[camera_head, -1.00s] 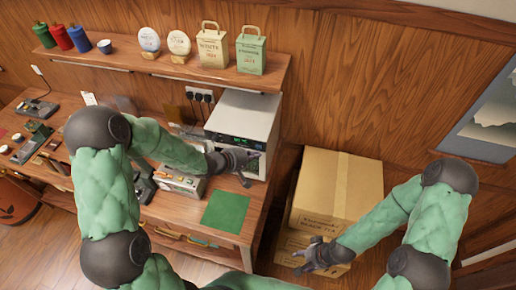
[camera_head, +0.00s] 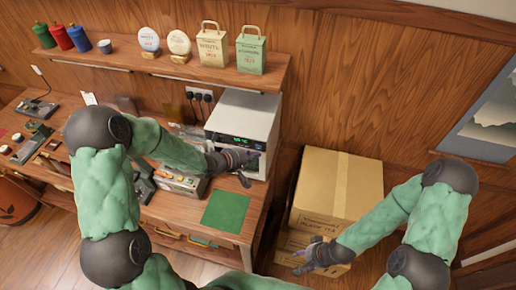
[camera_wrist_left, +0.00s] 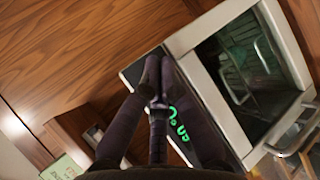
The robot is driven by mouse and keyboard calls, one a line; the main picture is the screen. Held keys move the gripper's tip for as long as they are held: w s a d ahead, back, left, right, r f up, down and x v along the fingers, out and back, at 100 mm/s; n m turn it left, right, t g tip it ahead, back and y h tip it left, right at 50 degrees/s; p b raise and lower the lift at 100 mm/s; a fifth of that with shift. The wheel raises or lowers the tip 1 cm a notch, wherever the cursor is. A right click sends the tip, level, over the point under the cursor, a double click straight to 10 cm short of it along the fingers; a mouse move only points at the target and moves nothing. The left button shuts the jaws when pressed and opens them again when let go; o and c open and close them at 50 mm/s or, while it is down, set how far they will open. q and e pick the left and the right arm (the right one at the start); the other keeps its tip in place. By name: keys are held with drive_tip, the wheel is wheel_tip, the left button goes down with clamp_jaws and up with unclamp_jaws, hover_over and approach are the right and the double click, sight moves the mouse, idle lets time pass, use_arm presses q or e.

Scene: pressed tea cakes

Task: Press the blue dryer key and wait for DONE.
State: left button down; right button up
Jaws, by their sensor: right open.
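The dryer (camera_head: 243,112) is a white box with a dark front panel and a green lit display, on the right end of the bench. In the left wrist view the dryer (camera_wrist_left: 206,98) shows its glass door and dark panel; the green digits (camera_wrist_left: 178,124) are partly covered and I cannot read them. My left gripper (camera_head: 258,154) is at the dryer's front; in the wrist view its fingers (camera_wrist_left: 159,62) are together over the panel. The blue key is hidden, and I cannot tell whether the fingertips touch it. My right gripper (camera_head: 308,262) is open and empty.
A green mat (camera_head: 225,209) lies bare on the bench before the dryer. A device with orange buttons (camera_head: 181,182) stands left of it. Cardboard boxes (camera_head: 338,187) are stacked right of the bench, behind my right gripper. A shelf (camera_head: 155,68) holds canisters and tea packages above.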

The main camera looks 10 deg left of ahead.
use_arm(q)
drive_tip(key=shift+w+p, duration=0.4)
drive_tip(key=shift+p, duration=0.1)
drive_tip(key=shift+w+p, duration=0.35)
drive_tip(key=shift+w, duration=0.1)
idle(0.7)
drive_tip(key=shift+s+r, duration=0.1)
drive_tip(key=shift+s, duration=0.8)
drive_tip(key=shift+s, duration=0.1)
drive_tip(key=shift+s+a+p, duration=0.1)
drive_tip(key=shift+s+p, duration=0.45)
drive_tip(key=shift+s, duration=1.85)
